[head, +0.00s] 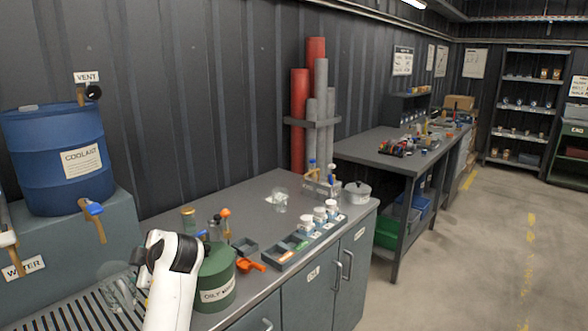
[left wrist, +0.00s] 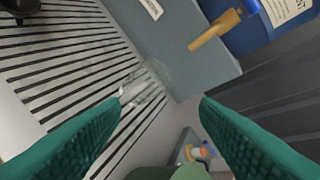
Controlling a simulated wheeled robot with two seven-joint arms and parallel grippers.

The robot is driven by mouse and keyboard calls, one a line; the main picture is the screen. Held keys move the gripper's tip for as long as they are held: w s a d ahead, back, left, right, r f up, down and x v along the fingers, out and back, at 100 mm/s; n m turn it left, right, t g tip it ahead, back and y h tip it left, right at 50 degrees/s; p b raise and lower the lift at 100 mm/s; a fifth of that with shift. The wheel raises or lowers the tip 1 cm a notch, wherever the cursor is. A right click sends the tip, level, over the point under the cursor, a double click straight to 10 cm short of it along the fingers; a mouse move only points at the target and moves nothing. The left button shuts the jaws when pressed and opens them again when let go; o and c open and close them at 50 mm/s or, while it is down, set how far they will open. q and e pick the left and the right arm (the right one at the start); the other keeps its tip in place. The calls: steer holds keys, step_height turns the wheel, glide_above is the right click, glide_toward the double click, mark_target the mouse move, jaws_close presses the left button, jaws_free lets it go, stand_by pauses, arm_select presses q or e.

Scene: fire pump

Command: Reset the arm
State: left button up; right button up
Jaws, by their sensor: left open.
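My left gripper (left wrist: 160,101) shows as two green fingers in the left wrist view, spread wide with nothing between them. Beyond the fingers are the slatted drain grate (left wrist: 65,60) and a clear glass vessel (left wrist: 140,88) on it. In the head view a white arm link of mine rises from the bottom edge, in front of the green waste can (head: 217,280); its fingers cannot be made out there. The glass vessel (head: 117,287) stands left of that link. My right gripper is in neither view.
A blue coolant drum (head: 60,155) with a tap sits on a grey block at the left. The grey counter (head: 262,195) holds bottles, a beaker (head: 280,200), an orange scoop (head: 250,265) and a tray of jars (head: 300,245). A workbench (head: 375,150) stands farther back; floor (head: 480,260) is clear at right.

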arm_select(q)
steer(key=s+d+f+m+g+h, duration=0.1)
steer(key=s+d+f+m+h, duration=0.2)
steer(key=s+f+m, duration=0.55)
steer(key=s+d+f+m+h, duration=0.2)
steer(key=s+f+m, duration=0.3)
steer(key=s+f, duration=0.65)
steer(key=s+d+f+m+g+h, duration=0.1)
steer(key=s+d+f+m+h, duration=0.25)
steer(key=s, duration=0.55)
steer(key=s+d+m+g+h, duration=0.1)
steer(key=s+d+m+h, duration=0.1)
steer(key=s+d+m, duration=0.5)
steer(key=s+a+f+g, duration=0.1)
steer(key=s+a+f, duration=0.1)
steer(key=f, duration=1.1)
steer(key=s+a+f, duration=0.1)
steer(key=f, duration=1.2)
steer(key=s+a+f+g, duration=0.1)
steer(key=s+a+f, duration=0.2)
steer(key=s+f, duration=1.3)
steer(key=shift+s+n+g+y, duration=0.15)
steer(key=shift+n+g+y, duration=0.15)
steer(key=shift+y, duration=0.05)
